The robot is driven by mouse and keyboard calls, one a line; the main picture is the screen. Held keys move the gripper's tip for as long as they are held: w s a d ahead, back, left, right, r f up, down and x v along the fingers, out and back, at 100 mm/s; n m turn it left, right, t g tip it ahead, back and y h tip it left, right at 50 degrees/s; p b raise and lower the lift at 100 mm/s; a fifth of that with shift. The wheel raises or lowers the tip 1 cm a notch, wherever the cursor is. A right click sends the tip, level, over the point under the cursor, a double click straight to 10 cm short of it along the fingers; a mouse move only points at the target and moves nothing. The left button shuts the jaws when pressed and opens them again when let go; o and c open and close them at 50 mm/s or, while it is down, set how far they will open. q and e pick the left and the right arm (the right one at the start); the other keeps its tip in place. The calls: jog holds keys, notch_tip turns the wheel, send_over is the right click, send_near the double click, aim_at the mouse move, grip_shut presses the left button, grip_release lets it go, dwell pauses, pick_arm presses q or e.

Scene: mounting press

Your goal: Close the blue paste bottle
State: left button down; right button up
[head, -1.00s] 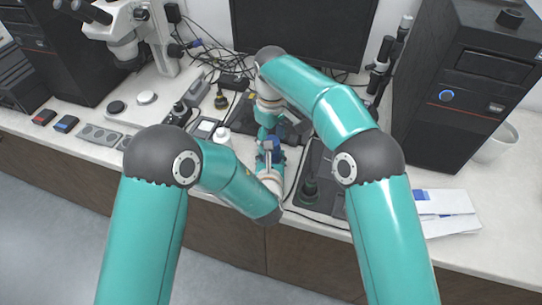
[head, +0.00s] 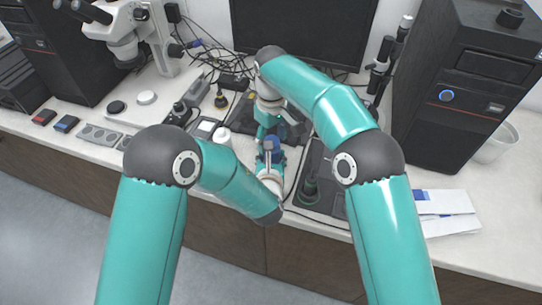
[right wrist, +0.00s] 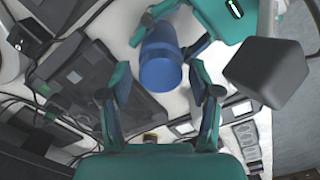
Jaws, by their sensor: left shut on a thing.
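The blue paste bottle (right wrist: 160,66) is a blue cylinder in the upper middle of the right wrist view, one round end towards the camera. In the head view its blue end (head: 271,144) shows between the arms. My left gripper (head: 270,160) is shut around it; its fingers show beside the bottle in the right wrist view. My right gripper (right wrist: 158,80) is open, its two fingers spread with nothing between them, and the bottle is just beyond their tips. In the head view the right fingers are mostly hidden. I cannot make out a separate cap.
A dark tray (head: 325,170) with a green-black object lies to the right. A monitor (head: 300,30) is behind, and a black computer tower (head: 465,90) is at the right. Papers (head: 440,208) lie on the right.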

jog(key=shift+r, duration=2.3)
jog(key=shift+c, duration=0.4)
notch_tip(320, 180, up, 2)
jog(key=shift+w+r+n, duration=0.1)
jog(key=shift+n, duration=0.3)
jog(key=shift+r+n, duration=0.4)
jog(key=shift+r, duration=0.25)
jog(key=shift+f, duration=0.1)
jog(key=shift+f, duration=3.95)
